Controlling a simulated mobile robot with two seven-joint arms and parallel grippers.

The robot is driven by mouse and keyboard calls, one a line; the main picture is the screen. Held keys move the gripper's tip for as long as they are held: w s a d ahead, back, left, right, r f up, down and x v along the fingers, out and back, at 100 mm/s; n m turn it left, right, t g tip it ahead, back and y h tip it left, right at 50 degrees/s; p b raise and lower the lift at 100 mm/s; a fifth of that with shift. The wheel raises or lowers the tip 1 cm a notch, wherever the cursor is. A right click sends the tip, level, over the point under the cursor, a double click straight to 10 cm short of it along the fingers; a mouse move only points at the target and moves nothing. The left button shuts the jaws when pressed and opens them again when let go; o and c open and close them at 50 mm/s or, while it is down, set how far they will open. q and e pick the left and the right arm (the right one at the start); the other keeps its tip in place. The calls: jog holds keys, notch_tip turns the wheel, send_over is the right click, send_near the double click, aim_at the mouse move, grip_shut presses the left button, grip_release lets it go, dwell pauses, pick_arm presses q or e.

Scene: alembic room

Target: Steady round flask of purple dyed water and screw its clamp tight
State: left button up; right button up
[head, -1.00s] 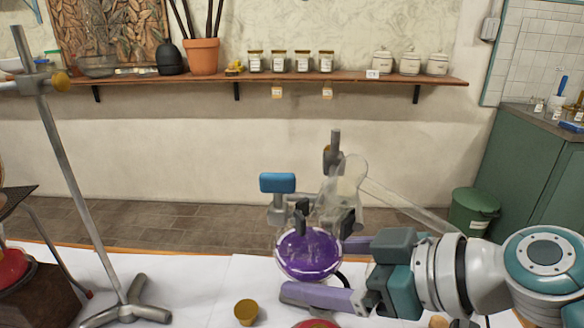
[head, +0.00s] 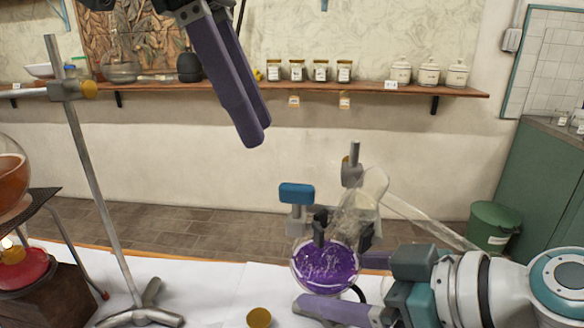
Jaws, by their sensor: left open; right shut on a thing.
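The round flask of purple water (head: 326,266) stands low right of centre, its clear neck rising to the upper right. The clamp (head: 320,228) has dark jaws at the flask's neck, and its blue screw handle (head: 297,193) sticks up to their left. My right gripper (head: 335,281) is shut on the flask from the right, one finger behind it and one in front. My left gripper (head: 254,138) hangs in the air from the top, open and empty, above and left of the screw handle. The contact of the clamp jaws with the neck is partly hidden.
A metal stand (head: 95,190) with a tripod foot rises at left. An orange-filled flask (head: 12,172) sits over a red burner (head: 25,270) at the far left. A small brass cup (head: 259,317) stands at the front. A shelf (head: 370,92) with jars runs along the wall.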

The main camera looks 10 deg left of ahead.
aim_at(297, 185)
pick_arm(q)
notch_tip(297, 185, up, 4)
jog(key=shift+m, duration=0.3)
jog(key=x, duration=1.1)
jog(key=shift+w+a+f, duration=0.15)
jog(key=shift+w+a, duration=0.05)
jog(key=shift+w, duration=0.15)
grip_shut()
